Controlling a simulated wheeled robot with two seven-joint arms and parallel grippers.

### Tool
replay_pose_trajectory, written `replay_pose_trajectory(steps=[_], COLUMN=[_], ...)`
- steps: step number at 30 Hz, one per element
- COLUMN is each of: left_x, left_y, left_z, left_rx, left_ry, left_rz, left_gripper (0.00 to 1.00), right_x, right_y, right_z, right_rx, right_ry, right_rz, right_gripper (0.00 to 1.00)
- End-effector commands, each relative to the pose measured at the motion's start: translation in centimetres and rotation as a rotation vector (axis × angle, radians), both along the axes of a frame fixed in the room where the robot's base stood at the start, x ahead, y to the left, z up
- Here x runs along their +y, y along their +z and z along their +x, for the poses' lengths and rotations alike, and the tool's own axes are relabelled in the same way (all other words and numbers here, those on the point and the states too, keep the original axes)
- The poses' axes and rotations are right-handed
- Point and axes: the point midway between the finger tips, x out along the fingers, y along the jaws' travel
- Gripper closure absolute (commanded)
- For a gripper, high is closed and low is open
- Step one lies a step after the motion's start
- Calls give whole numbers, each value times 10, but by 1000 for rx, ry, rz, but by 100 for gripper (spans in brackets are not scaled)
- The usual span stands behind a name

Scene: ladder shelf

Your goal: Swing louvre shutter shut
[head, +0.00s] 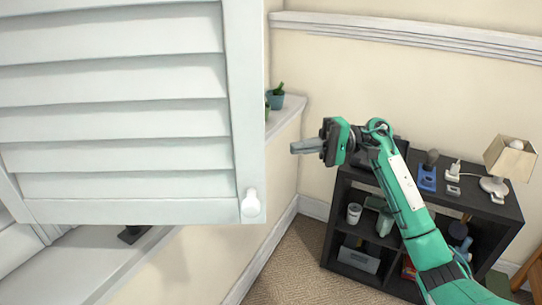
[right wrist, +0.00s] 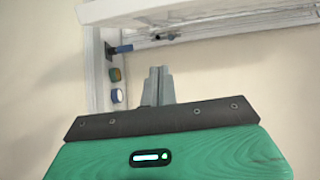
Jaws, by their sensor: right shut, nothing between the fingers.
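The white louvre shutter (head: 115,105) fills the left of the head view, its slatted face towards me. It stands swung out in front of the sill. A round white knob (head: 252,203) sits at its lower right corner. My right gripper (head: 294,147) is to the right of the shutter's free edge, above knob height, fingers pointing left. Its fingers are together and empty, and it appears apart from the shutter. In the right wrist view the shut fingers (right wrist: 160,76) point towards a white panel edge (right wrist: 190,10) at the top, probably the shutter. My left gripper is not in view.
A white sill (head: 75,265) runs below and behind the shutter, with small potted plants (head: 275,98) and a dark fitting (head: 133,233) on it. A black shelf unit (head: 350,215) with a lamp (head: 508,160) and small items stands at the right. Carpet between is clear.

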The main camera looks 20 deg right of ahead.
Motion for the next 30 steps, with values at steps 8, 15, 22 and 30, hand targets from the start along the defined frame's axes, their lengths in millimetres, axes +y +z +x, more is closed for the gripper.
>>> replay_pose_trajectory(steps=[8, 15, 22, 30], left_x=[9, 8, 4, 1], left_y=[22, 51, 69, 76], left_z=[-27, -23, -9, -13], left_rx=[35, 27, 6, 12], left_ry=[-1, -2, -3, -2], left_rz=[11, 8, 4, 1], left_gripper=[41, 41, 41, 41], right_x=[43, 94, 107, 111], right_y=[7, 7, 4, 1], right_z=[6, 13, -10, -23], right_rx=[0, 3, 4, 3], right_ry=[4, 3, 1, -1], right_rz=[3, 6, 4, 3], right_gripper=[100, 100, 100, 100])
